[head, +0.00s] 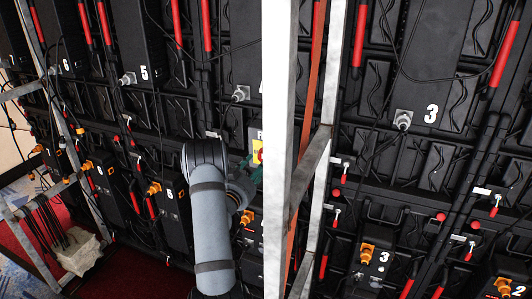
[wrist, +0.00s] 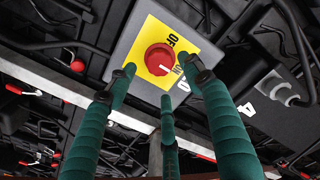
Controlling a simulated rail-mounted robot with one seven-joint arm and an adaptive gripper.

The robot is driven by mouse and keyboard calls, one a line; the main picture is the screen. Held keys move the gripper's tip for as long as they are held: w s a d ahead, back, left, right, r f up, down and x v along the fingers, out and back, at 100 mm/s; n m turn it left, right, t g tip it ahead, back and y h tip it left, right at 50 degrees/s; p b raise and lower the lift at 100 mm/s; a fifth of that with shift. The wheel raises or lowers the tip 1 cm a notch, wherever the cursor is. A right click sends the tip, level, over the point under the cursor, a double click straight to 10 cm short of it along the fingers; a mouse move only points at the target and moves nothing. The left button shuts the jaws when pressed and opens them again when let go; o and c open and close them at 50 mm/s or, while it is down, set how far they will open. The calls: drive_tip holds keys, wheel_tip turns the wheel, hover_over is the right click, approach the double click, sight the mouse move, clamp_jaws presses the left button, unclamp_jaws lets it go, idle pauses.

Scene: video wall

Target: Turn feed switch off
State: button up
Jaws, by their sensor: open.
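The feed switch is a red rotary knob (wrist: 160,59) on a yellow plate (wrist: 150,34) marked OFF and ON, set on a grey box (wrist: 118,52). A small white mark on the knob points toward the ON lettering. My gripper (wrist: 160,78) has teal fingers, open and empty. Two fingertips flank the knob's lower left and right in the picture, and a third lies below it. I cannot tell whether any finger touches the knob. In the head view, a sliver of the yellow plate (head: 257,153) shows beside my gripper (head: 250,170), partly hidden by a pale post.
A pale metal post (head: 281,120) stands close to the right of my arm. Black panels with cables and grey connectors (head: 403,119) fill the wall. A red button (wrist: 77,66) sits left of the switch. A grey connector (wrist: 288,94) is to its right.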

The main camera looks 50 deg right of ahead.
sight(261, 159)
drive_tip(key=p+x, duration=0.1)
drive_tip(key=x, duration=0.2)
drive_tip(key=shift+w+d+r, duration=0.15)
drive_tip(key=shift+w, duration=0.15)
drive_tip(key=shift+d+p, duration=0.35)
drive_tip(key=shift+w, duration=0.1)
drive_tip(key=c, duration=1.1)
